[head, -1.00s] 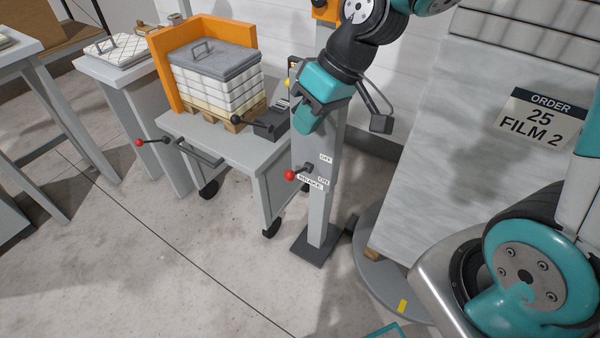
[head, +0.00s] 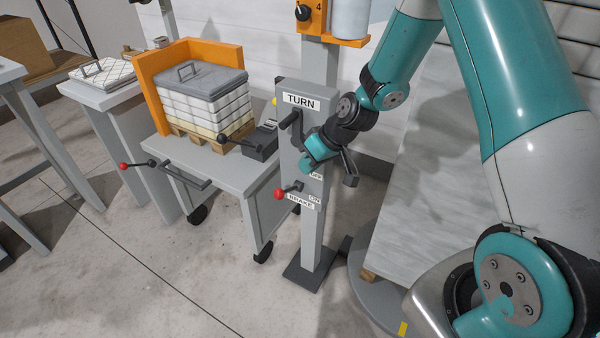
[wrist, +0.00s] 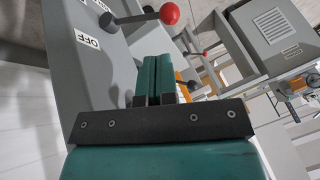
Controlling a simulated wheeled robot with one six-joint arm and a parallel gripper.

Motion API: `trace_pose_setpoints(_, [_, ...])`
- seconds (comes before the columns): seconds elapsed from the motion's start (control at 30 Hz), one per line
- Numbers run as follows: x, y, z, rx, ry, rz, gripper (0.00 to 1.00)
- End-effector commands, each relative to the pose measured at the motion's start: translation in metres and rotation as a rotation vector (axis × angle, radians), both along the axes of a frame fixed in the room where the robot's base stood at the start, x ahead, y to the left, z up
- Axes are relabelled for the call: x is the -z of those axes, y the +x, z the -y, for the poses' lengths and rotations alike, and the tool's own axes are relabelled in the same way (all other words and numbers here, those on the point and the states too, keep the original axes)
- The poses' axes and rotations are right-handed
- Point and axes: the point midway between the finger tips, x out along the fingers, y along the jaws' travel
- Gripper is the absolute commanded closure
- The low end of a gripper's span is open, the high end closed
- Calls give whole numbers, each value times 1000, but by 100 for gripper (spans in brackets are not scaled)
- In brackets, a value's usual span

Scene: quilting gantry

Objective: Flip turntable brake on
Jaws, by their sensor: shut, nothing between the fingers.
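The brake lever, a dark rod with a red knob (head: 279,195), sticks out to the left from the grey post (head: 313,235). The OFF label (head: 316,175) is above its pivot, and the ON label (head: 314,199) and BRAKE label (head: 300,203) are below it. My gripper (head: 306,167) is shut and empty in front of the post, a little above the lever. In the wrist view its teal fingers (wrist: 152,82) are together. The red knob (wrist: 169,13) is ahead of them, apparently apart; the OFF label (wrist: 88,38) is to the left.
A TURN panel (head: 301,100) with a black handle (head: 290,119) is higher on the post. A grey cart (head: 225,170) with a pallet of wrapped white stacks (head: 205,105) stands left. The turntable (head: 366,300) is at the post's right. Floor at front left is clear.

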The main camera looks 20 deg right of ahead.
Motion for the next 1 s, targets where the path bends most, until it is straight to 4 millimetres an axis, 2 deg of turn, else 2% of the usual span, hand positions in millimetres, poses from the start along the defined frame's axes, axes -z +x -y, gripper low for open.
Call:
trace_pose_setpoints(0.3, [50, 16, -25, -3, 0, -4, 100])
trace_pose_setpoints(0.5, [70, 24, -35, -1, 1, -3, 100])
trace_pose_setpoints(1.0, [75, 26, -37, 1, -2, 0, 100])
